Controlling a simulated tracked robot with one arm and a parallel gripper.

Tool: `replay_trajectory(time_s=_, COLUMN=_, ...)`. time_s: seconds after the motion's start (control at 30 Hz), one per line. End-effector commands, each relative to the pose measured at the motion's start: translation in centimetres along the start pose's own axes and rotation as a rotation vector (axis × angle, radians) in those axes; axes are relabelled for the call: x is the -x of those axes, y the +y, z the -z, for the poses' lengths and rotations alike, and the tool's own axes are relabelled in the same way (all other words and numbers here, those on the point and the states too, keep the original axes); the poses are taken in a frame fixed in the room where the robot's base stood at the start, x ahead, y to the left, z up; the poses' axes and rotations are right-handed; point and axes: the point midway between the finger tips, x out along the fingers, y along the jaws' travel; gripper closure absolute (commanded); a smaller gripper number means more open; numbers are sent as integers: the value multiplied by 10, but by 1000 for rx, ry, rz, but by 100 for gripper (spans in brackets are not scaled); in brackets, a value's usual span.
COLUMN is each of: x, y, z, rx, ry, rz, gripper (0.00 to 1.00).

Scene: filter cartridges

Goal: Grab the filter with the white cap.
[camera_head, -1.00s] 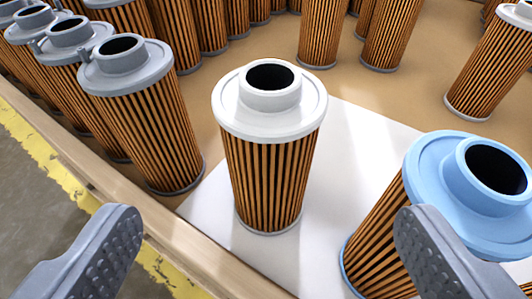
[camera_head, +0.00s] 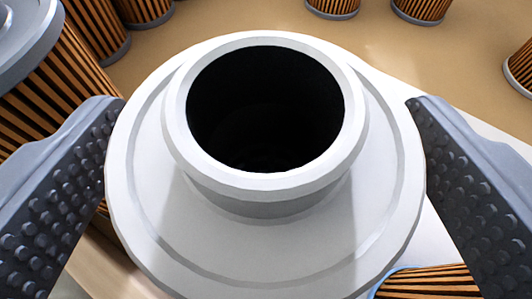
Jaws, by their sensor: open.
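The filter with the white cap (camera_head: 265,245) fills the middle of the view, seen from above and close up. Its cap is round with a raised collar around a dark hole. The pleated body below is hidden by the cap. My gripper (camera_head: 265,110) is open, with one studded finger on each side of the white cap. The left finger is close to the cap's left rim and the right finger is close to its right rim; I cannot tell whether either touches.
A grey-capped filter (camera_head: 60,105) stands close at the left, behind the left finger. The blue-edged filter (camera_head: 425,284) shows partly at the bottom right, near the right finger. Several more filters stand at the back on the tan surface (camera_head: 240,22).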

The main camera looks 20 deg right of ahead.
Motion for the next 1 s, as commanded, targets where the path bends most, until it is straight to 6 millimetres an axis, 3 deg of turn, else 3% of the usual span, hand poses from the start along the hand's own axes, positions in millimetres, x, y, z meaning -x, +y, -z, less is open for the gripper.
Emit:
replay_trajectory(time_s=0.17, x=0, y=0, z=0, rx=0, ry=0, rz=-1, gripper=15)
replay_trajectory(time_s=0.3, x=0, y=0, z=0, rx=0, ry=0, rz=-1, gripper=54)
replay_trajectory(time_s=0.37, x=0, y=0, z=0, rx=0, ry=0, rz=-1, gripper=66)
replay_trajectory(time_s=0.77, x=2, y=1, z=5, rx=0, ry=0, rz=-1, gripper=66)
replay_trajectory(time_s=1.0, x=13, y=0, z=33, rx=0, ry=1, rz=0, gripper=66)
